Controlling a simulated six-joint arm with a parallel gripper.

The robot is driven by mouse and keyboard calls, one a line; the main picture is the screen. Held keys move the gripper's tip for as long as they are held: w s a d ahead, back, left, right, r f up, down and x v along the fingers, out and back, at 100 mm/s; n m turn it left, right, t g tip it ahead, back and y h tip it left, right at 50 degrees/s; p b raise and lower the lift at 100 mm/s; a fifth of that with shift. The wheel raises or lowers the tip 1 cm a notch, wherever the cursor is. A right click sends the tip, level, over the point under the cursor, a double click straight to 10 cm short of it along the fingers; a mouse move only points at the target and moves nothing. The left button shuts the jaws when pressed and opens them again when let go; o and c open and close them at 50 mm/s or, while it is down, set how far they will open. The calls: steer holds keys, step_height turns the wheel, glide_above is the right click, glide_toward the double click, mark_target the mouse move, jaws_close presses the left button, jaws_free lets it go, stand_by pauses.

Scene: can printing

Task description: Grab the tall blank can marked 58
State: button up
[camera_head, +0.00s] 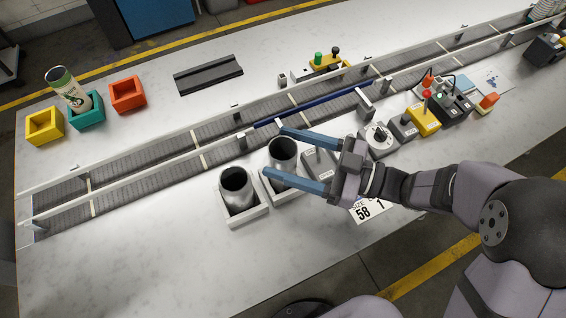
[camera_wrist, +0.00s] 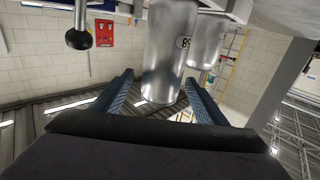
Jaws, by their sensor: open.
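A tall silver can (camera_head: 281,164) stands upright, open at the top, in a pale tray. My gripper (camera_head: 275,152) is open, with one blue finger on each side of this can. In the wrist view, the can (camera_wrist: 168,60) shows upside down between the fingertips of my gripper (camera_wrist: 160,78), with a small round mark that seems to bear 58. I cannot tell whether the fingers touch it. A second silver can (camera_head: 239,195) stands in another pale tray to the left, outside the fingers. It also shows behind the first can in the wrist view (camera_wrist: 206,42).
A conveyor (camera_head: 160,154) runs behind the cans. A card reading 58 and 1 (camera_head: 368,209) lies in front. The front left table is clear.

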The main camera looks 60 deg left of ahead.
steer(key=p+x, duration=0.2)
steer(key=x, duration=0.3)
steer(key=shift+r, duration=0.1)
steer(key=c, duration=1.4)
